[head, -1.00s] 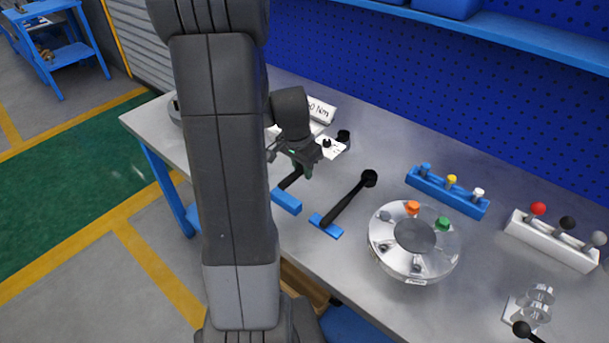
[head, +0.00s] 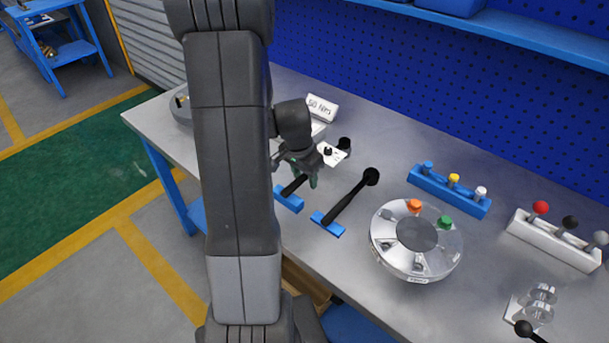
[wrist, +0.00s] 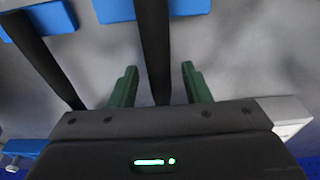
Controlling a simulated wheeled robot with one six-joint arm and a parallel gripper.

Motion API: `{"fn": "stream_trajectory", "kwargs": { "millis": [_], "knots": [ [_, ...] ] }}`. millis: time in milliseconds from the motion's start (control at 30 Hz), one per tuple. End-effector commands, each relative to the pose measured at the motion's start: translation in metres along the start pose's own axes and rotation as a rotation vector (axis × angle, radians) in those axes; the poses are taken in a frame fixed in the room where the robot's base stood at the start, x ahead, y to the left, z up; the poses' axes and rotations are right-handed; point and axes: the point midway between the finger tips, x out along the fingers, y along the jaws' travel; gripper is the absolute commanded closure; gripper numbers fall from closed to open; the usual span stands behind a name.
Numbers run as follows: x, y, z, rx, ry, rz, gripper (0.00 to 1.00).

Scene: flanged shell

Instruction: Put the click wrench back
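Two dark wrenches with blue pieces at their near ends lie on the grey bench; I cannot tell by looks which is the click wrench. The left wrench (head: 294,187) is partly hidden under my gripper (head: 301,177). The right wrench (head: 346,203) lies in full view with its round black head at the back. In the wrist view my gripper (wrist: 160,75) is open, its green fingers on either side of a dark shaft (wrist: 154,45), with gaps on both sides. The other wrench's shaft (wrist: 48,60) runs at the left there.
A white sign reading 50 Nm (head: 322,107) stands behind my gripper, near a white card (head: 334,155). A blue rack (head: 449,191) and a white rack (head: 553,240) stand at the back right.

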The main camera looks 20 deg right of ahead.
Motion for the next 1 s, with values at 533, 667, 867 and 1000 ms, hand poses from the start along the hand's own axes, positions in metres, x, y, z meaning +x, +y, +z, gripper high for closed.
{"fn": "stream_trajectory", "kwargs": {
  "millis": [533,667,867,1000],
  "knots": [
    [-0.067,-0.001,-0.001,0.000,0.004,-0.004,0.57],
    [-0.092,-0.001,-0.001,0.000,0.004,-0.003,0.57],
    [-0.116,-0.001,-0.001,0.000,0.002,-0.002,0.57],
    [-0.122,0.000,0.000,0.000,0.000,-0.001,0.57]
  ]
}}
